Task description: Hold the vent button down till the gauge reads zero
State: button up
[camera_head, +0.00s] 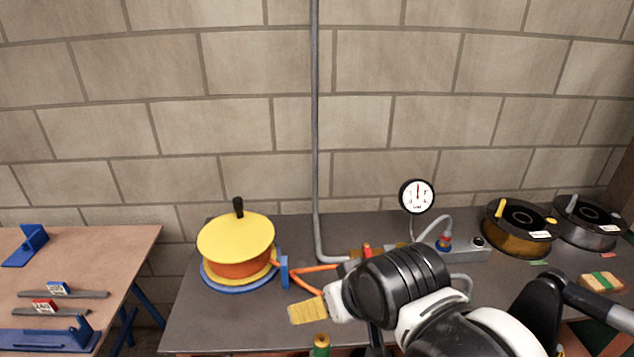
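The round white gauge (417,196) with a black rim stands upright at the back of the grey bench. Its needle points roughly straight up; the numbers are too small to read. A small red part (367,250) shows on a brass-coloured fitting behind my arm. A grey box (461,253) right of it carries a dark round knob (478,242). I cannot tell which part is the vent button. My arm hides part of the fitting.
Two reels, amber (519,240) and grey (588,232), stand at right. A green-and-yellow part (321,345) is at the front edge. A wooden table (80,255) is at left.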

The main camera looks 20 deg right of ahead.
aim_at(478, 240)
jog(key=z, duration=1.65)
jog(key=k+l, duration=0.05)
